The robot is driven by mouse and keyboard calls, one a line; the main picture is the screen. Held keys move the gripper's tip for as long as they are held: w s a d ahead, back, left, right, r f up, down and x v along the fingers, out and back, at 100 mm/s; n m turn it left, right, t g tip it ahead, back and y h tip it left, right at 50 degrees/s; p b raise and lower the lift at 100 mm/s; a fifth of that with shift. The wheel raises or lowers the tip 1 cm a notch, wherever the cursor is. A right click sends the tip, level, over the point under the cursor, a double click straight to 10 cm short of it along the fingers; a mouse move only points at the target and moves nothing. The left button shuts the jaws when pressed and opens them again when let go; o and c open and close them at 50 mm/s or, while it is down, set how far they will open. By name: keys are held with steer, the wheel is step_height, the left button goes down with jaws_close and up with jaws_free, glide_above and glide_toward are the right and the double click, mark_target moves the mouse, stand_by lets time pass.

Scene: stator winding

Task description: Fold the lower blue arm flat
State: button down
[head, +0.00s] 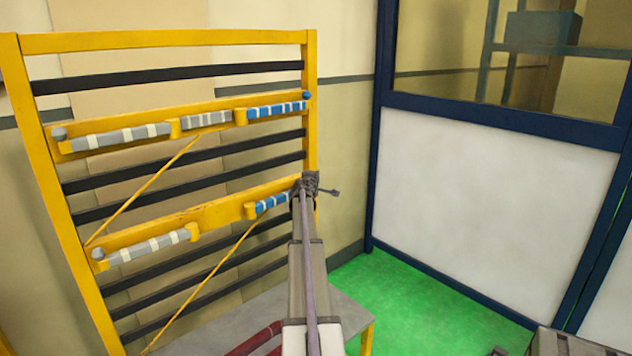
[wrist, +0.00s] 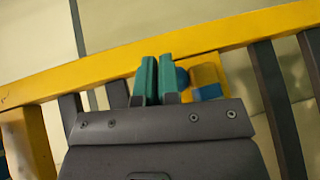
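The lower blue arm (head: 271,203), blue with pale bands, lies along the lower yellow bar at its right end in the head view. Its right end is hidden behind my gripper (head: 308,184). In the wrist view my gripper (wrist: 157,78) shows two teal fingers side by side, with only a thin gap and nothing visible between them. A blue part (wrist: 208,92) on a yellow block (wrist: 206,70) is just right of the fingers. Whether the fingers touch it is unclear.
The yellow rack (head: 178,39) has dark crossbars. An upper blue arm (head: 277,109) and grey arms (head: 122,136) lie along its bars, with another lower grey arm (head: 148,248). Thin yellow diagonal rods cross the rack. Green floor is open at the right.

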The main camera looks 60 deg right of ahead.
steer(key=shift+w+r, duration=0.1)
steer(key=shift+w, duration=0.7)
steer(key=s+a+r+p, duration=0.1)
steer(key=s+a, duration=0.2)
steer(key=s, duration=0.4)
steer(key=s+a+r+p, duration=0.1)
steer(key=s+a+p, duration=0.1)
steer(key=s, duration=0.4)
steer(key=shift+v, duration=0.8)
steer(key=shift+s+r, duration=0.1)
steer(key=shift+s, duration=0.05)
